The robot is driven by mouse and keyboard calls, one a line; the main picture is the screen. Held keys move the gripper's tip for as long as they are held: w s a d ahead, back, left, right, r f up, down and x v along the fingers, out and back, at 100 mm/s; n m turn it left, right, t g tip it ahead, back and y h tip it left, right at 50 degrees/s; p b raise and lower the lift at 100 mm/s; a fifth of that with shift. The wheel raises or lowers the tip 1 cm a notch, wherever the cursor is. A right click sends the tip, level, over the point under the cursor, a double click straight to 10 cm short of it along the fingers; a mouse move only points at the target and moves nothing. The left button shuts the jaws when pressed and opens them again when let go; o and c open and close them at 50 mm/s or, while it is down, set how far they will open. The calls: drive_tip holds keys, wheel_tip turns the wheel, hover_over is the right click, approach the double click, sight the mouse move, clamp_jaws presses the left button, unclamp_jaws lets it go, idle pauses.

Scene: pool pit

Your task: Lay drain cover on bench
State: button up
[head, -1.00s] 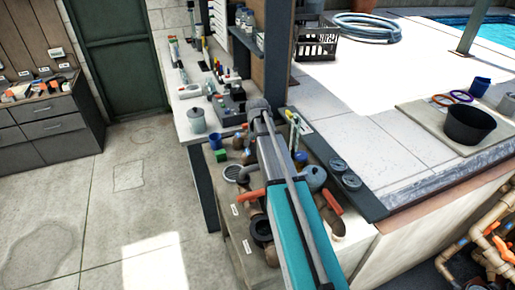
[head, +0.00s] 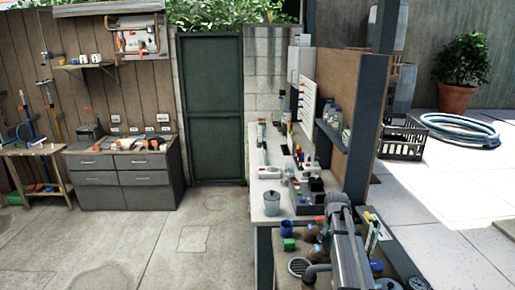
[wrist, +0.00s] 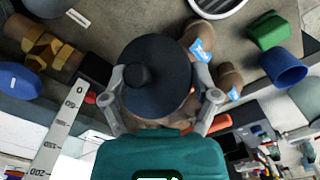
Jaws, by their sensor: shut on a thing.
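In the wrist view my gripper (wrist: 160,85) has its two grey fingers on either side of a dark round disc with a knob (wrist: 155,60) and is shut on it. I cannot tell whether this disc is the drain cover. A round grate with a pale rim (head: 299,266), which looks like a drain cover, lies on the brown worktop left of my arm. Part of it shows at the top edge of the wrist view (wrist: 216,5). A white-topped bench (head: 262,208) runs behind. In the head view my arm hides the fingers and the disc.
A lidded grey pot (head: 271,203), a green block (head: 289,244) and a blue cup (head: 285,228) stand near my arm. Tools and bottles crowd the white bench. A grey cabinet (head: 125,185) and a wooden table (head: 35,150) are at left. The floor between is open.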

sight(329, 244)
drive_tip(key=shift+r+p, duration=2.4)
drive_tip(key=shift+r, duration=0.4)
wheel_tip(329, 244, down, 9)
drive_tip(key=b, duration=0.8)
drive_tip(key=shift+r+b, duration=0.2)
drive_tip(key=shift+b, duration=0.1)
drive_tip(key=shift+r, duration=0.2)
drive_tip(key=shift+f, duration=0.2)
idle(0.9)
drive_tip(key=shift+r, duration=0.15)
wheel_tip(329, 244, up, 14)
drive_tip(key=p, duration=1.4)
wheel_tip(329, 244, down, 14)
drive_tip(key=b, duration=1.4)
